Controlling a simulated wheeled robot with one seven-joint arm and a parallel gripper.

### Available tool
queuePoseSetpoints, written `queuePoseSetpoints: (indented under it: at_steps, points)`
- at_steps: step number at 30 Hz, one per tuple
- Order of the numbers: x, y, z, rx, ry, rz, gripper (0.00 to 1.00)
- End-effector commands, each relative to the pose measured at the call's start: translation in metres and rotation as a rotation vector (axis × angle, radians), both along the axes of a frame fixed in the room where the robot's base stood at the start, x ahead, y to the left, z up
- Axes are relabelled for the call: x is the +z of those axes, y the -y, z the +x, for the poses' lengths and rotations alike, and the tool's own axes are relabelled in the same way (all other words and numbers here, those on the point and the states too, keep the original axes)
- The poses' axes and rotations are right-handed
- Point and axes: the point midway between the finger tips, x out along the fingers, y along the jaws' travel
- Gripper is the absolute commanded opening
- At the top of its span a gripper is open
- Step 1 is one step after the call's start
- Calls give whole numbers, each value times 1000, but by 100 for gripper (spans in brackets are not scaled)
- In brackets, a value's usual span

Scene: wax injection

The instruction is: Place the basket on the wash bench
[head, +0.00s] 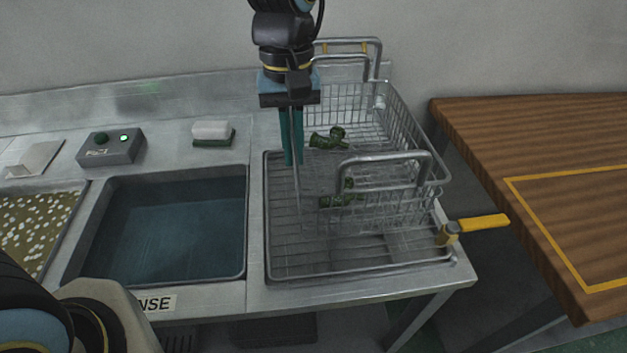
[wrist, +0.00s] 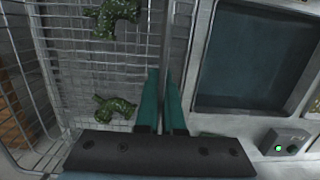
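The basket (head: 408,118) is a wire-mesh box with two raised tube handles, at the right end of the steel wash bench (head: 215,295). It is over the wire drain rack (head: 285,245); I cannot tell whether it rests on it. Green branched pieces lie in the basket, and the basket mesh also shows in the wrist view (wrist: 75,60). My gripper (head: 292,160) points down at the basket's left side. In the wrist view my gripper's teal fingers (wrist: 163,78) stand close on both sides of the basket's thin left edge and look shut on it.
A dark water sink (head: 165,225) lies left of the rack. Behind it are a control box (head: 112,147) with a green light and a sponge (head: 212,133). A yellow valve lever (head: 484,223) sticks out at the right front. A wooden table (head: 560,150) stands at the right.

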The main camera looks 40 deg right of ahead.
Motion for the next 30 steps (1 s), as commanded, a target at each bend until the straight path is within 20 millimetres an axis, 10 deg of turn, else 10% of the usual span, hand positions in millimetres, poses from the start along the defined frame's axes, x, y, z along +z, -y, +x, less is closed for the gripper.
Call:
queuePoseSetpoints:
  at_steps: [15, 30]
  points:
    - [-61, -1, 0, -2, -1, 2, 0]
    - [-70, 0, 0, -2, 1, -1, 8]
